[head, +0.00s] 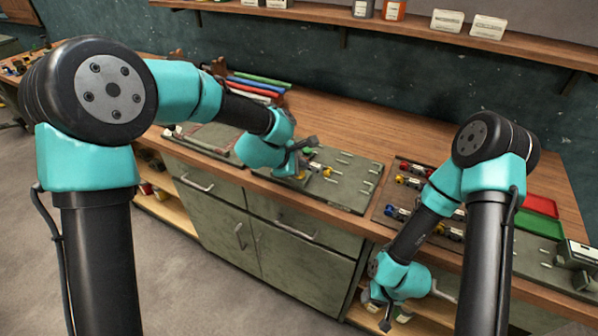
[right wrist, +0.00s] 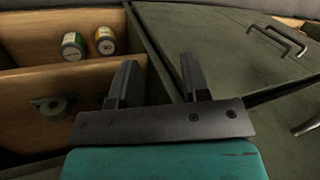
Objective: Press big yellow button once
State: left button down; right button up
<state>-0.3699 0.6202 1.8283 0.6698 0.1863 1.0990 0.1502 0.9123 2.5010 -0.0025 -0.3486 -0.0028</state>
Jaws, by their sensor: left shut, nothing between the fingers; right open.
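A small yellow piece (head: 327,170), which may be the yellow button, shows on the grey-green board (head: 350,194) on the bench in the head view. It is too small to tell its shape or whether it is pressed. My left gripper (head: 310,161) is shut and empty over this board, close beside the yellow piece. I cannot tell whether they touch. My right gripper (right wrist: 160,70) is open and empty in the right wrist view, low in front of the cabinet and its open shelf; it also shows in the head view (head: 384,316).
Green and orange-labelled cans (right wrist: 73,46) and a green tape roll (right wrist: 52,106) are in the open wooden compartment. Small toy vehicles (head: 412,182) stand right of the board. Red (head: 541,206) and green trays (head: 540,223) lie further right. Coloured rods (head: 258,84) lie behind.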

pick_arm(q)
jog(key=shift+f, duration=0.9)
dwell(0.9)
dwell(0.4)
jog(key=shift+r, duration=1.35)
jog(key=shift+r, duration=0.1)
jog(key=shift+r, duration=2.4)
jog(key=shift+a, duration=0.1)
